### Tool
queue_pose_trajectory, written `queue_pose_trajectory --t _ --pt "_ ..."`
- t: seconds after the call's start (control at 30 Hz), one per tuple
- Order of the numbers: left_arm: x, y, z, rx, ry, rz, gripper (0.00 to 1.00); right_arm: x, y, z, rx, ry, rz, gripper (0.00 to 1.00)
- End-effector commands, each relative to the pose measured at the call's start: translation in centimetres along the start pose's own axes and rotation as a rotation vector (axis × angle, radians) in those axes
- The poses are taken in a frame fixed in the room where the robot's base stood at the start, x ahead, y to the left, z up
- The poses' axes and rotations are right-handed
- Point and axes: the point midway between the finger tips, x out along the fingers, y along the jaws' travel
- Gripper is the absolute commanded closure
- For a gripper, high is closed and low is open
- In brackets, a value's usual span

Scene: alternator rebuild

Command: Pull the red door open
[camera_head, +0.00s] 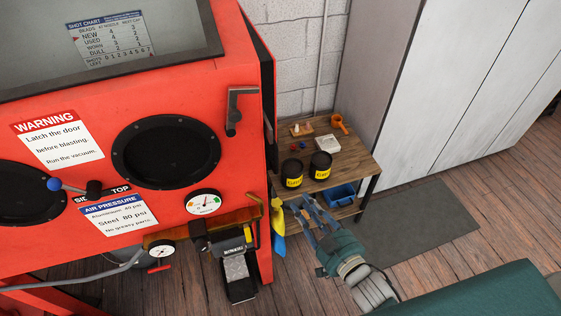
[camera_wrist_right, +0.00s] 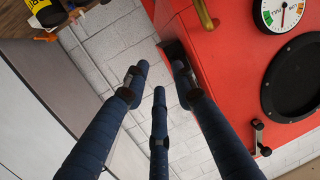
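The red blasting cabinet (camera_head: 105,120) fills the left of the head view. A dark, narrow panel (camera_head: 258,38) stands along its right side; I cannot tell whether this is the door's edge. A dark latch handle (camera_head: 235,108) is on the front near the right corner; it also shows in the wrist view (camera_wrist_right: 260,138). My right gripper (camera_head: 308,208) is right of the cabinet, below the latch, in front of the shelf. In the wrist view its fingers (camera_wrist_right: 160,76) are spread and empty; one overlaps a dark part at the cabinet's side, contact unclear. My left gripper is out of view.
A wooden shelf (camera_head: 345,162) with yellow-labelled black cans (camera_head: 292,172) and a blue bin (camera_head: 341,194) stands behind my right gripper. A yellow-and-blue item (camera_head: 278,232) hangs beside the cabinet. White lockers (camera_head: 440,80) stand at right. A grey mat (camera_head: 420,222) lies on open floor.

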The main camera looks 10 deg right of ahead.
Motion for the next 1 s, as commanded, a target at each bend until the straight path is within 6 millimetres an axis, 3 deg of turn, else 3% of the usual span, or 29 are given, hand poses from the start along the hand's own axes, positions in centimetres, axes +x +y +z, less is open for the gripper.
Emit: queue_pose_trajectory --t 0.03,0.1,0.2,0.37,0.8,1.0 --pt "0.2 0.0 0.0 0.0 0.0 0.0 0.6 -0.2 -0.4 -2.9 0.0 0.056 -0.013 0.74" --pt "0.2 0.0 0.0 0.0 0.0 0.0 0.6 -0.6 -0.9 -5.9 -0.001 0.114 -0.027 0.74" --pt "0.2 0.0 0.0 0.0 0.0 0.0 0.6 -0.7 -1.2 -8.1 -0.001 0.155 -0.037 0.74" --pt "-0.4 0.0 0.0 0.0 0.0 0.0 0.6 0.7 -1.3 -9.0 0.0 0.166 -0.038 0.74" --pt "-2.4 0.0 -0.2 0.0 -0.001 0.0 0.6 8.3 -1.6 -10.1 -0.001 0.163 -0.038 0.74" --pt "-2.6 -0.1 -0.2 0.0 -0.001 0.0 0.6 9.7 -1.6 -10.1 0.001 0.161 -0.038 0.74"
